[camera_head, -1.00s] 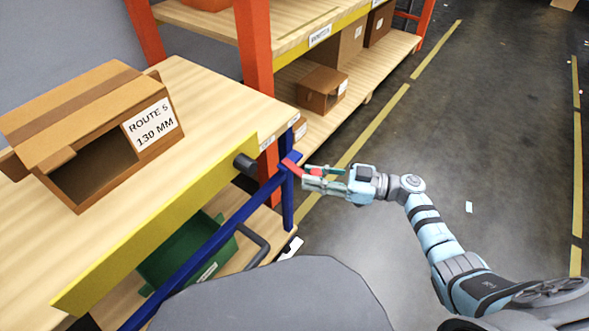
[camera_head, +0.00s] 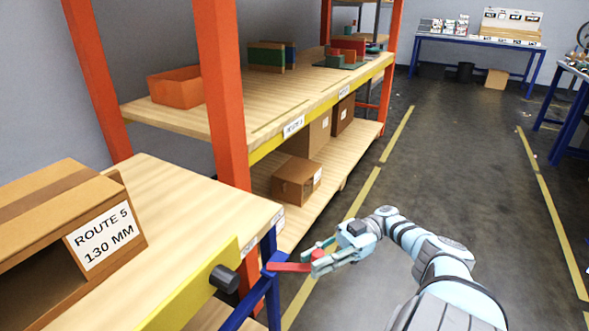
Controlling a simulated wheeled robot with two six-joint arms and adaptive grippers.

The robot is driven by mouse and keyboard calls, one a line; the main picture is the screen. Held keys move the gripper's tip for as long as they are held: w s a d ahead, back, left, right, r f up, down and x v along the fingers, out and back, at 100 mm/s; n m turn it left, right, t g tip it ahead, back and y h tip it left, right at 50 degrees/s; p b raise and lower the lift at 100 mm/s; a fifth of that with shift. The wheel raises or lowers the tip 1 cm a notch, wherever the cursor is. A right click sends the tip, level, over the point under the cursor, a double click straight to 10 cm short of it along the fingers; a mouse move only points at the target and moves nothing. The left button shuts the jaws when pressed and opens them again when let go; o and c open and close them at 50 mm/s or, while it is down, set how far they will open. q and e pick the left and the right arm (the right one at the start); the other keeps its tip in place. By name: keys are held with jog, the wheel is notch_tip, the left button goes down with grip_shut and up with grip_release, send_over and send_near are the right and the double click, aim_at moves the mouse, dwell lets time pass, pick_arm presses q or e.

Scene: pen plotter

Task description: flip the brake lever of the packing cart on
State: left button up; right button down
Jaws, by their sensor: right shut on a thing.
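The packing cart has a pale wooden top (camera_head: 180,195), a yellow front edge and a blue frame (camera_head: 269,285). Its red brake lever (camera_head: 288,267) sticks out to the right from the blue frame at the cart's near right corner, lying roughly level in the picture. My right gripper (camera_head: 318,259) is shut on the lever's free end, its fingers covering part of the tip. The lever's pivot is only partly clear. My left gripper is not in view.
A cardboard box (camera_head: 75,225) marked "ROUTE 5 130 MM" stands on the cart top. A black round knob (camera_head: 224,279) projects from the yellow edge. An orange-framed shelf (camera_head: 222,105) with boxes stands behind. The aisle floor (camera_head: 465,190) at right is mostly clear.

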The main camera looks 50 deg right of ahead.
jog(key=shift+d+f, duration=0.1)
dwell(0.3)
jog(key=c, duration=1.3)
grip_release()
jog(key=shift+s+d, duration=0.15)
jog(key=shift+s, duration=0.05)
jog(key=shift+c, duration=0.2)
jog(key=shift+w, duration=0.1)
jog(key=shift+a, duration=0.2)
